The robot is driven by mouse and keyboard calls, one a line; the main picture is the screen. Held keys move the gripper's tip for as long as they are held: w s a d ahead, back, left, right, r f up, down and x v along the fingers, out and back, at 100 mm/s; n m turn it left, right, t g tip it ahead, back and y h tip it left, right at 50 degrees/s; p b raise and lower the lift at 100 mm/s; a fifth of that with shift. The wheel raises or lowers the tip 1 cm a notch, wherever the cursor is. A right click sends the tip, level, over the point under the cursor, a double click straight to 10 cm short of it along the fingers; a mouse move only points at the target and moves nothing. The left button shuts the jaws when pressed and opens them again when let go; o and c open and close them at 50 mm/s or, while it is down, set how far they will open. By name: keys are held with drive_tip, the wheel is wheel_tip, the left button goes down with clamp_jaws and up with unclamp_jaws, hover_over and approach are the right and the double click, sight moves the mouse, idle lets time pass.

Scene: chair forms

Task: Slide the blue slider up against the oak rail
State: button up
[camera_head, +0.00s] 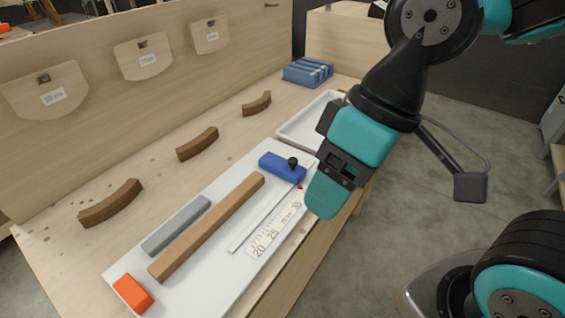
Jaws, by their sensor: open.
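The blue slider (276,165) is a small block with a black knob (293,162), on the far part of the white board (190,285). The oak rail (208,226) is a long light-brown bar lying lengthwise on the board. Its far end is close to the slider's left end; I cannot tell whether they touch. My gripper (328,192) is open, low over the board's right edge and just right of the slider. It appears apart from the slider and the knob. Its far finger is partly hidden.
A grey bar (176,225) lies left of the rail, and an orange block (133,293) sits at the board's near end. A ruler (272,232) and thin strip lie right of the rail. Brown curved pieces (197,144), a white tray (305,122) and blue blocks (307,72) stand beyond.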

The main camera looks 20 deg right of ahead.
drive_tip(key=shift+c, duration=0.6)
drive_tip(key=m+h+b, duration=0.2)
drive_tip(key=m+h, duration=0.1)
drive_tip(key=h, duration=0.1)
hover_over(293, 159)
wheel_tip(293, 159, down, 5)
wheel_tip(293, 159, down, 17)
drive_tip(key=p, duration=0.3)
